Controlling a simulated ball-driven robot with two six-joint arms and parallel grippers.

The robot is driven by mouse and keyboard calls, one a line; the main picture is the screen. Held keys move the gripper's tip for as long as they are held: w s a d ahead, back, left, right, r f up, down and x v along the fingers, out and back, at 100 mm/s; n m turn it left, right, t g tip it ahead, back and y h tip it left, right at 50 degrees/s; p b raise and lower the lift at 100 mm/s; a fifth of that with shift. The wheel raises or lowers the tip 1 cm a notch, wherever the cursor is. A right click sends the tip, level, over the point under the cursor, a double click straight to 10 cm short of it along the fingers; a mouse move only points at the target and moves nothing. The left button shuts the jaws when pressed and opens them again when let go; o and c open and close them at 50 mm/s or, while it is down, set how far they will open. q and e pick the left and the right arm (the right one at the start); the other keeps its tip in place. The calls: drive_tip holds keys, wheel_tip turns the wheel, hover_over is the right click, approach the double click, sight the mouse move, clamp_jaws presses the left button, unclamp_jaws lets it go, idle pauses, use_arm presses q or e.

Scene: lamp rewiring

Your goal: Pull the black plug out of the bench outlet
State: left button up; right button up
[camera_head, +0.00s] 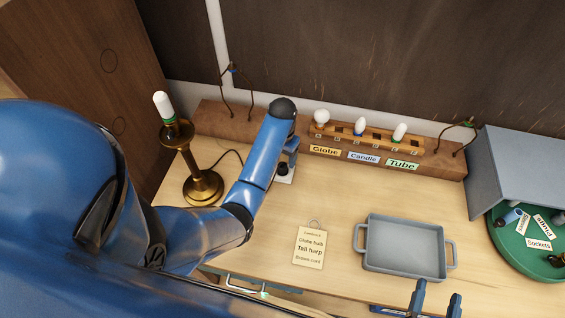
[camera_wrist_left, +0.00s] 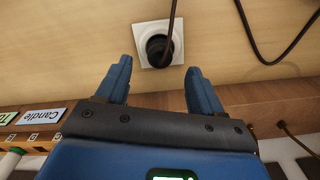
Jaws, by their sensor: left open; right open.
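The black plug (camera_wrist_left: 157,48) sits in the white outlet plate (camera_wrist_left: 177,29) in the left wrist view, with its cord running up over it. In the head view the plug (camera_head: 283,168) and the plate (camera_head: 288,178) show partly behind my left arm. My left gripper (camera_wrist_left: 158,68) is open; its two blue fingers point toward the outlet, one to each side of the plug, and I cannot tell whether they touch it. My right gripper (camera_head: 434,292) is open and empty at the bottom edge of the head view, well away from the outlet. The brass lamp (camera_head: 203,185) stands left of the outlet.
A wooden rack (camera_head: 370,138) with several bulbs stands on the back ledge. A grey tray (camera_head: 404,245) lies at the right, a note card (camera_head: 309,248) beside it. A green round tray (camera_head: 535,255) is far right. The bench between lamp and card is mostly clear.

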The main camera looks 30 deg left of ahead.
sight(282, 165)
use_arm(q)
drive_tip(key=shift+f+p, duration=0.4)
drive_tip(key=shift+f, duration=2.3)
drive_tip(key=shift+c, duration=0.3)
drive_tip(key=c, duration=1.1)
drive_tip(key=shift+o, duration=0.2)
drive_tip(key=shift+r, duration=0.1)
drive_tip(key=shift+r, duration=0.15)
drive_tip(key=shift+r, duration=0.85)
drive_tip(key=shift+r, duration=0.1)
drive_tip(key=shift+r, duration=1.15)
